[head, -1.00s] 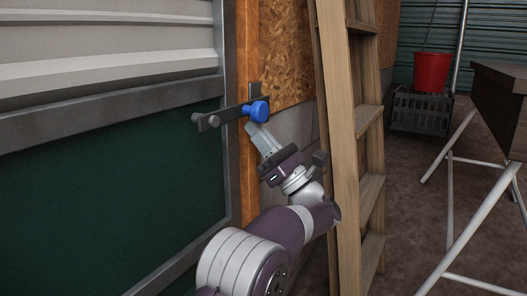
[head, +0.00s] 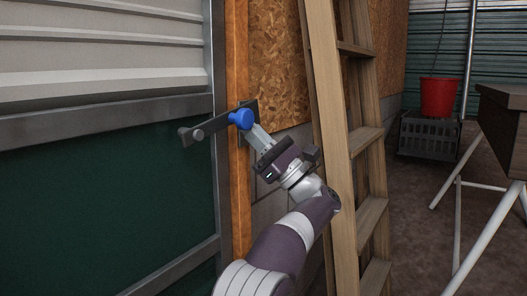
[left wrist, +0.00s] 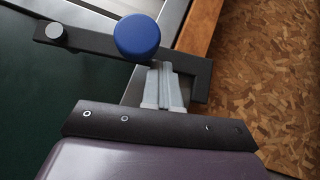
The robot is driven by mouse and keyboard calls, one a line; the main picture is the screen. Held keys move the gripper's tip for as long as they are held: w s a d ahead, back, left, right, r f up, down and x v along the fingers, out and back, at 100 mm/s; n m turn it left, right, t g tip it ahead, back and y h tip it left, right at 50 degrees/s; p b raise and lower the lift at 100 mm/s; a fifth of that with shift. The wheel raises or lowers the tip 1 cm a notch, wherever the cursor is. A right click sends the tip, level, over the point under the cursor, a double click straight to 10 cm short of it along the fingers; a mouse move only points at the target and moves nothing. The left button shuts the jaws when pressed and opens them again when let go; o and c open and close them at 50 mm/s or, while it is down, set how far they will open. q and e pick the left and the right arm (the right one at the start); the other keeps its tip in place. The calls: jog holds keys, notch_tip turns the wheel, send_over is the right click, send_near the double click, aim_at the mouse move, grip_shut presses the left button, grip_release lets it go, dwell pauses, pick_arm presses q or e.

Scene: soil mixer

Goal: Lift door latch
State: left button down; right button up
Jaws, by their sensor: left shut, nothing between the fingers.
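The door latch is a dark bar (head: 215,127) with a round pin (head: 197,135) toward its left end and a blue knob (head: 241,119) nearer its right end. The bar slopes, with the knob end higher than the pin end. My left gripper (head: 254,132) is shut and empty, its fingertips just below and right of the knob. In the left wrist view the closed fingers (left wrist: 162,70) reach to the bar right beside the blue knob (left wrist: 137,37); whether they touch is unclear. The dark green door (head: 110,200) fills the left. My right gripper is not visible.
A wooden ladder (head: 335,110) leans close to the right of my left arm. An orange wooden post (head: 237,60) and chipboard wall (head: 275,60) stand behind the latch. A red bucket (head: 438,97) sits on a dark crate (head: 428,138), near a table (head: 500,120).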

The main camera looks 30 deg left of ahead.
aim_at(247, 105)
pick_arm(q)
notch_tip(247, 105, up, 3)
jog(key=n+g+p, duration=0.1)
jog(key=n+g+h+p, duration=0.1)
jog(key=n+g, duration=0.1)
jog(key=shift+a+f+n, duration=0.15)
jog(key=shift+f+n, duration=0.05)
jog(key=shift+n, duration=0.1)
jog(key=shift+s+r, duration=0.15)
jog(key=shift+r, duration=0.2)
jog(key=shift+s+a+r, duration=0.1)
jog(key=shift+s+r, duration=0.1)
jog(key=shift+r, duration=0.8)
jog(key=r+n+g+p, duration=0.1)
jog(key=s+r+n+g+h+p, duration=0.1)
jog(key=n+p, duration=0.1)
jog(key=shift+a+r+h, duration=0.2)
jog(key=shift+r+h, duration=0.05)
jog(key=shift+h, duration=0.05)
jog(key=shift+s+a+r+g, duration=0.25)
jog(key=shift+s+r+g, duration=0.05)
jog(key=shift+s+g, duration=0.1)
jog(key=shift+s+r+b, duration=0.35)
jog(key=shift+r+b, duration=0.05)
jog(key=shift+r, duration=0.25)
